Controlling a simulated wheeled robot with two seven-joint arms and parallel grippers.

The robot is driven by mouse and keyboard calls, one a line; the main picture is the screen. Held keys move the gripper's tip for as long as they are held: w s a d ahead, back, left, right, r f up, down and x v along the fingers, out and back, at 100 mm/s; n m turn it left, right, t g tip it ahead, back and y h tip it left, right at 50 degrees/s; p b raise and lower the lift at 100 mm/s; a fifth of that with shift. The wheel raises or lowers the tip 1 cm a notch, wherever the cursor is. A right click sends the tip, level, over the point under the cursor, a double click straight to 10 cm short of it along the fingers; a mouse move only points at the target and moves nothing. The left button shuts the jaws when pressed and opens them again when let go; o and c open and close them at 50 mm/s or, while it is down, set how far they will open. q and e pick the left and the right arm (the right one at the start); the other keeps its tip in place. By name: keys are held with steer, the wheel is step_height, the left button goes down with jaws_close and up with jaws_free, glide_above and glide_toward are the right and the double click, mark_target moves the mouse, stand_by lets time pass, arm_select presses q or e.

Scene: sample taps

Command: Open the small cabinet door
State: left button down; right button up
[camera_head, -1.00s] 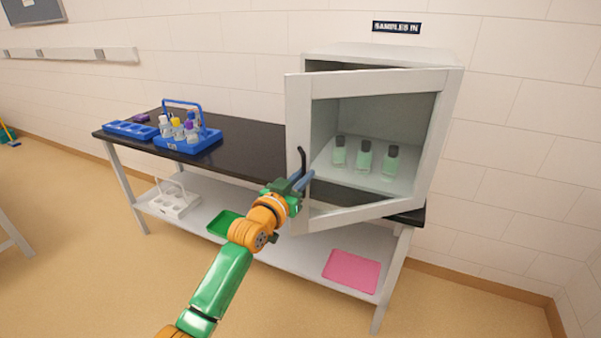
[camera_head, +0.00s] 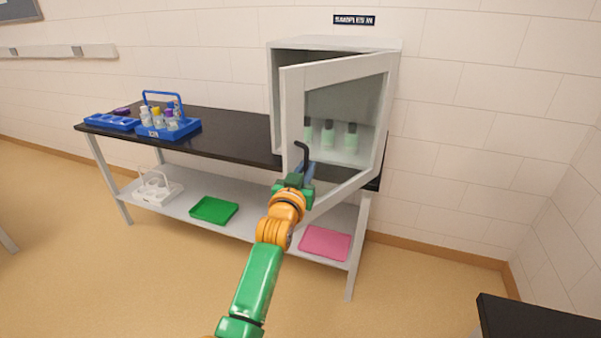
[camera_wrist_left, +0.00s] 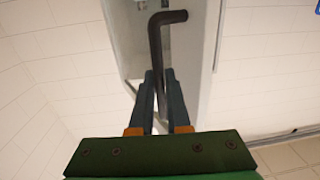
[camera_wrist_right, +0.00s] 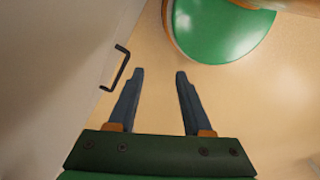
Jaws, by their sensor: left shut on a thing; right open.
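The small white cabinet (camera_head: 335,45) stands on the right end of the black bench top. Its framed door (camera_head: 293,115) is ajar, hinged at the right, with its left edge swung out towards me. The dark bent handle (camera_head: 304,152) is on the door's left side; it also shows in the left wrist view (camera_wrist_left: 156,45). My left gripper (camera_head: 308,172) is shut on this handle, its fingers on either side of the bar (camera_wrist_left: 160,90). My right gripper (camera_wrist_right: 154,75) is open and empty, seen only in the right wrist view.
A blue carrier with bottles (camera_head: 168,130) stands left on the bench. Green (camera_head: 214,210) and pink (camera_head: 325,243) trays lie on the lower shelf. A dark table (camera_head: 540,325) is at lower right. A dark handle (camera_wrist_right: 121,70) is beside my right gripper.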

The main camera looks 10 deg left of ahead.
arm_select(q)
steer(key=shift+r, duration=0.2)
steer(key=c, duration=1.2)
jaws_free()
steer(key=shift+o, duration=0.2)
steer(key=shift+w+d+f, duration=0.1)
steer(key=shift+d, duration=0.15)
steer(key=shift+a, duration=0.1)
steer(key=s+a, duration=0.1)
steer(key=s, duration=0.6)
steer(key=shift+c, duration=0.3)
